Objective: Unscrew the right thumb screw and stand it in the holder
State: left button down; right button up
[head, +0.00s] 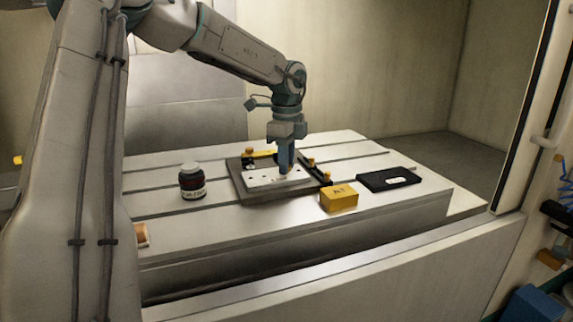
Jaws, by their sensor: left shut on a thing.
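The mould base (250,193) is a dark grey plate on the slotted table. It bears a pale plate (262,179) with small dark holes. My left gripper (287,168) points straight down over the pale plate. Its fingers are shut on a small pale-tan piece at their tips, which looks like a thumb screw; they hide most of it, and I cannot tell whether it is clear of the plate. Yellow-orange knobs (326,176) stand at the edges of the base, by a dark bar and a yellow bar. I cannot make out the holder for certain. My right gripper is out of view.
A flat black block (378,182) with a pale label lies further right. The table's right rear area is clear.

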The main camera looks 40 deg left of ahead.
pick_arm(q)
jog(key=n, duration=0.3)
jog(key=shift+n, duration=0.4)
jog(key=shift+n, duration=1.1)
jog(key=n, duration=0.6)
jog(key=shift+n, duration=0.4)
jog(key=c, duration=1.2)
grip_release()
